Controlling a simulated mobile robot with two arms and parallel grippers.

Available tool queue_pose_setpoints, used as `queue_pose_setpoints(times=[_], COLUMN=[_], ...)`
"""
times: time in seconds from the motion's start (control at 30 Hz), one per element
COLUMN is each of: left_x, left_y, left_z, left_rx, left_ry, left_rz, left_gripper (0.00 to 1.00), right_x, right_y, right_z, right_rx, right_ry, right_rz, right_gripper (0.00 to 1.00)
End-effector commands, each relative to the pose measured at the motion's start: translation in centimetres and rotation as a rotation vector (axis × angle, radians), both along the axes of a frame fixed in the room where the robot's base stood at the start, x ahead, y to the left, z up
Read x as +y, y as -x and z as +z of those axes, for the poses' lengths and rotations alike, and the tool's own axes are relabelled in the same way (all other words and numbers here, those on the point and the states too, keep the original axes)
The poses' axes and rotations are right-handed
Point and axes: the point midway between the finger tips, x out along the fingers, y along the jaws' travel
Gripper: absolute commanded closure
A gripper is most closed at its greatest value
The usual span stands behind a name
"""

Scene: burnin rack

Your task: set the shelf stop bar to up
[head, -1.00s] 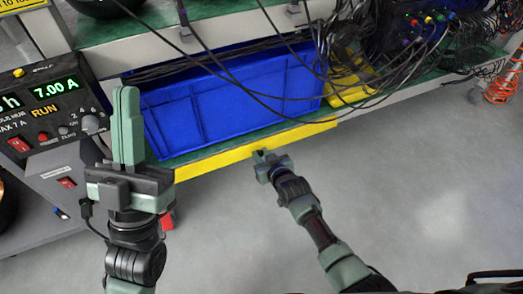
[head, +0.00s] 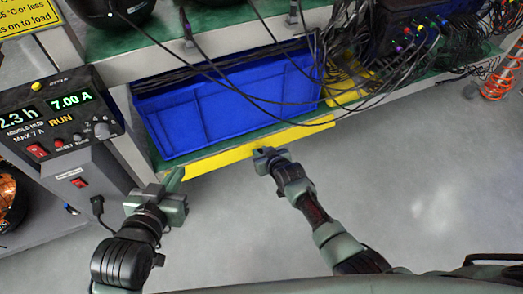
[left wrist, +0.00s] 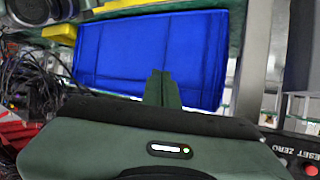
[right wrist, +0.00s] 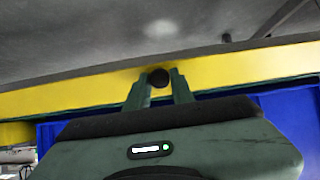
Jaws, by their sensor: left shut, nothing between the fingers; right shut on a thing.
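The yellow shelf stop bar (head: 235,152) runs along the front edge of the green lower shelf, in front of the blue bin (head: 225,105). In the right wrist view the bar (right wrist: 235,66) has a round black knob (right wrist: 158,77) between my right fingertips. My right gripper (head: 264,157) is shut on this knob at the bar's front. My left gripper (head: 176,180) is shut and empty, near the bar's left end. In the left wrist view its closed fingers (left wrist: 162,88) show against the blue bin; contact with the bar cannot be told.
A power unit (head: 65,125) with displays and knobs stands left of the shelf. Dark cables (head: 250,75) hang over the bin and shelf. A yellow bin (head: 348,85) sits right of the blue bin. The floor (head: 420,180) at the right is clear.

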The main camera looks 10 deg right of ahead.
Motion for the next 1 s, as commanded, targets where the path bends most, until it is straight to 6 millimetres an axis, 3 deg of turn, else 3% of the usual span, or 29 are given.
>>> queue_pose_setpoints(times=[0.2, 0.6, 0.63, 0.7, 1.0], left_x=[0.35, 0.38, 0.38, 0.37, 0.35], left_y=[0.71, 0.78, 0.79, 0.79, 0.80], left_z=[-1.03, -1.17, -1.17, -1.17, -1.16], left_rx=[0.061, 0.067, 0.067, 0.067, 0.067], left_ry=[-0.015, -0.016, -0.016, -0.016, -0.015], left_rz=[0.004, 0.004, 0.004, 0.004, 0.005], left_gripper=[1.00, 1.00, 1.00, 1.00, 1.00], right_x=[-0.02, -0.02, -0.02, -0.02, -0.02], right_y=[0.03, 0.02, 0.03, 0.03, 0.02], right_z=[0.01, -0.02, -0.01, -0.01, 0.05], right_rx=[0.010, 0.010, 0.010, 0.010, 0.010], right_ry=[0.003, 0.003, 0.003, 0.003, 0.003], right_rz=[0.000, 0.000, 0.000, 0.000, 0.000], right_gripper=[1.00, 1.00, 0.68, 0.56, 0.56])
